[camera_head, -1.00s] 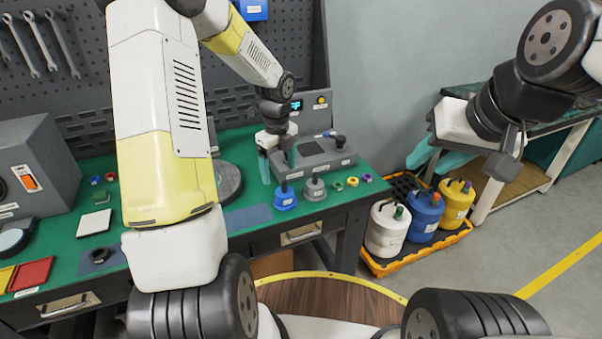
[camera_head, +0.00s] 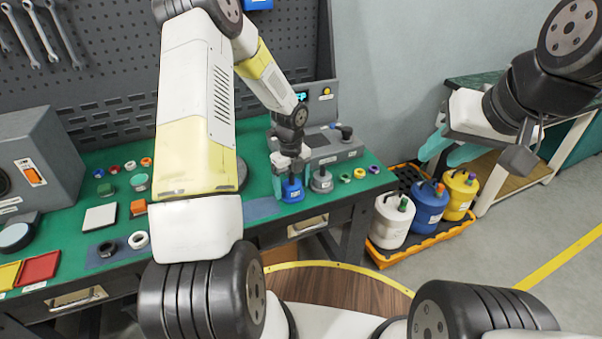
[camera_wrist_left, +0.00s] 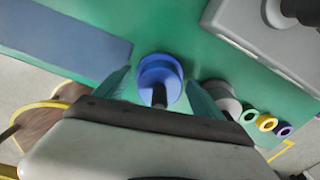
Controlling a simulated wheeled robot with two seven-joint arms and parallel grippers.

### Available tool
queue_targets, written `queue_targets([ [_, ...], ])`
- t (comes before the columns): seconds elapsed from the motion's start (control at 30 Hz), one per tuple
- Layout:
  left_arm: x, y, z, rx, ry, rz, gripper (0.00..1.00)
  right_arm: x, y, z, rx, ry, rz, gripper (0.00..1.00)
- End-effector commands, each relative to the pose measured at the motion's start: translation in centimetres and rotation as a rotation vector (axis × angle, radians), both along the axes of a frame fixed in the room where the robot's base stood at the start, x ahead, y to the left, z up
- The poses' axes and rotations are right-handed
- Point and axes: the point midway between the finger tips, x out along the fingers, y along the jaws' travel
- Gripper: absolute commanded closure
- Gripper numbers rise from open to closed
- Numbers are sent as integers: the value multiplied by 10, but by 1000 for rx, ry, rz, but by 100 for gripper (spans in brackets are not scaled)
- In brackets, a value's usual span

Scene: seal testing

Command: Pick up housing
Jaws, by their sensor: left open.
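A round blue housing (camera_head: 292,192) with a stem on top stands near the front right of the green bench. In the left wrist view the blue housing (camera_wrist_left: 160,76) lies between the teal fingers, with a gap visible on either side. My left gripper (camera_head: 289,178) is open, low over the bench and around this housing; its fingers hide part of it in the head view. A similar grey housing (camera_head: 321,182) stands just to the right, close to one finger. My right gripper (camera_head: 446,150) is open and empty, off the bench at the right.
A grey device (camera_head: 335,146) stands behind the housings. Several small coloured rings (camera_head: 360,173) lie to their right. A blue-grey mat (camera_wrist_left: 65,40) lies to the left. White, blue and yellow canisters (camera_head: 430,207) stand in an orange tray on the floor.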

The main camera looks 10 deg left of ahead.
Motion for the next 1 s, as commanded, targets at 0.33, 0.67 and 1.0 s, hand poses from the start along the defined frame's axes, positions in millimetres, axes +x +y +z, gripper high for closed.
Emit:
queue_targets([
  [0.33,0,0,0,0,0,1,68,0,0,0,0,0,0,64],
  [0.67,1,0,1,0,-3,1,100,0,0,0,0,0,0,64],
  [1.0,1,0,8,0,-4,2,100,0,0,0,0,0,0,64],
])
